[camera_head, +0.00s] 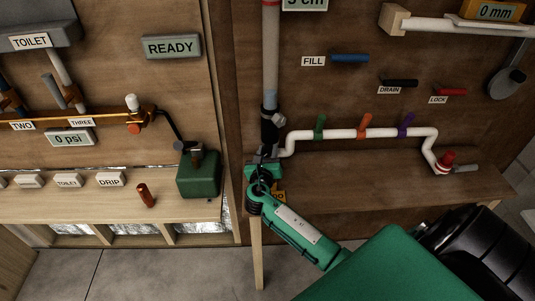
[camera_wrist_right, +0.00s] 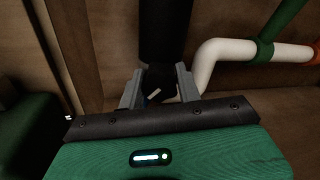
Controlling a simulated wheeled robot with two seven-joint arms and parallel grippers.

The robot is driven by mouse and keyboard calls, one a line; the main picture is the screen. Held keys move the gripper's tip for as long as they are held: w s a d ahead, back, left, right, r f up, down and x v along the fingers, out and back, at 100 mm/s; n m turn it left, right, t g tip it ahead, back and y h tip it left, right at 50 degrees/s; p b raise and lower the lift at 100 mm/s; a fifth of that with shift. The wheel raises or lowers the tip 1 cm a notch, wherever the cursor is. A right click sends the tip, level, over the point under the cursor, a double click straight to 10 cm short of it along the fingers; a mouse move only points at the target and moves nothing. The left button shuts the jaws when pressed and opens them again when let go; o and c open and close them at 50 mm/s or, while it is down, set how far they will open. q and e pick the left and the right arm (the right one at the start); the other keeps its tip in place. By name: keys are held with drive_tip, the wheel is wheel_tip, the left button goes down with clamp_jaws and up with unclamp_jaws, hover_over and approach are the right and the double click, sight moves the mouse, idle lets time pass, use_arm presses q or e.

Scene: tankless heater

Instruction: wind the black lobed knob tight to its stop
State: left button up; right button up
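The black lobed knob (camera_wrist_right: 157,84) shows in the right wrist view, with a small pale mark on its face, just below a thick black pipe part. My right gripper (camera_wrist_right: 160,92) has one grey finger on each side of it, and the knob fills the gap between them. In the head view my right gripper (camera_head: 265,160) is at the foot of the vertical pipe, and its green body hides most of the knob there. My left gripper is not in view.
A white pipe (camera_head: 345,132) with green, orange and purple handles runs right from beside my gripper. A green box (camera_head: 198,174) stands to the left on a wooden ledge. A wooden shelf (camera_head: 400,180) lies below the white pipe.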

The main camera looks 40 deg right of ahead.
sight(267, 153)
drive_tip(key=c, duration=0.4)
drive_tip(key=shift+f+m+b, duration=0.2)
drive_tip(key=shift+m+b, duration=0.1)
drive_tip(key=shift+b, duration=0.1)
drive_tip(key=m+b, duration=0.3)
drive_tip(key=m, duration=0.1)
drive_tip(key=shift+f+m, duration=0.15)
drive_tip(key=shift+m, duration=0.15)
drive_tip(key=o, duration=0.8)
drive_tip(key=shift+r+m, duration=0.3)
drive_tip(key=shift+o, duration=1)
drive_tip(key=shift+d, duration=0.1)
drive_tip(key=shift+s, duration=0.1)
drive_tip(key=shift+s+a+p, duration=0.3)
drive_tip(key=shift+a+p, duration=0.1)
drive_tip(key=shift+a, duration=0.15)
drive_tip(key=shift+p+v, duration=0.6)
drive_tip(key=shift+v, duration=1.35)
